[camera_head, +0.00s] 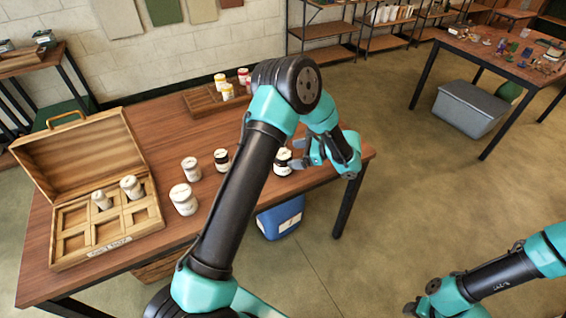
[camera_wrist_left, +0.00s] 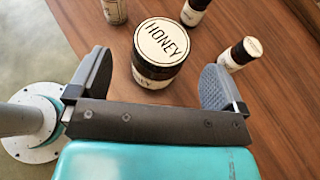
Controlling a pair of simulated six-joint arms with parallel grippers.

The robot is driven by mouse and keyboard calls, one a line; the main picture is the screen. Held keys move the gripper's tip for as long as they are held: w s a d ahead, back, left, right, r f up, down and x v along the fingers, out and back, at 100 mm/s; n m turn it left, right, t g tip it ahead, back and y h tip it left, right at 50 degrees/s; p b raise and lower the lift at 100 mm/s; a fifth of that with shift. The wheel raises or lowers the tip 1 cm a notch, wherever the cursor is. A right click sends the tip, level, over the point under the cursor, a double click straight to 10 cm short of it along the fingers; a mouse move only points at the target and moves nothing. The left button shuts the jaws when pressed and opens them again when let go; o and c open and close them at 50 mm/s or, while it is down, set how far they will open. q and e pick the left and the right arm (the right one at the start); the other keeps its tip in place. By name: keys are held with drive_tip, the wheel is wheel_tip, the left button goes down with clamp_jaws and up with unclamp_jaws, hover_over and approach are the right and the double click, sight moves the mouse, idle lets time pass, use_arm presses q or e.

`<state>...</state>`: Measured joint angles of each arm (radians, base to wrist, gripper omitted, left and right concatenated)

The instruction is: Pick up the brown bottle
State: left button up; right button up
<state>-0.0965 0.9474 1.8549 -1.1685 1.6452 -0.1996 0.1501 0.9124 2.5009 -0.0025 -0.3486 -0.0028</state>
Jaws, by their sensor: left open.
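A dark brown jar with a white lid marked HONEY (camera_head: 283,167) stands upright near the right end of the wooden table, partly behind my left arm. In the left wrist view the honey jar (camera_wrist_left: 161,44) stands between the two finger pads, with a gap on each side. My left gripper (camera_head: 307,155) is open and empty, right beside this jar. A smaller dark bottle with a white label (camera_head: 222,161) stands to the left of my arm. My right gripper (camera_head: 419,304) is low at the bottom right, away from the table; its fingers are too unclear to read.
White jars (camera_head: 184,199) stand left of my left arm. An open wooden box (camera_head: 70,252) with compartments holds two white bottles. A wooden tray (camera_head: 201,102) with several bottles is at the back.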

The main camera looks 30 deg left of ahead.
use_arm(q)
drive_tip(key=shift+x, duration=2.6)
drive_tip(key=shift+a+r, duration=0.1)
drive_tip(key=shift+r, duration=0.05)
drive_tip(key=c, duration=1.2)
drive_tip(key=shift+w+r, duration=0.1)
drive_tip(key=shift+r, duration=0.55)
wheel_tip(320, 180, up, 2)
drive_tip(key=shift+r, duration=0.15)
drive_tip(key=s+d, duration=0.2)
drive_tip(key=s, duration=0.2)
drive_tip(key=s+d+r, duration=0.1)
drive_tip(key=s+d, duration=0.2)
drive_tip(key=s, duration=0.2)
drive_tip(key=s+d, duration=0.3)
drive_tip(key=s, duration=0.1)
drive_tip(key=shift+s+d+r, duration=0.2)
drive_tip(key=shift+s+r, duration=0.05)
drive_tip(key=shift+s, duration=0.1)
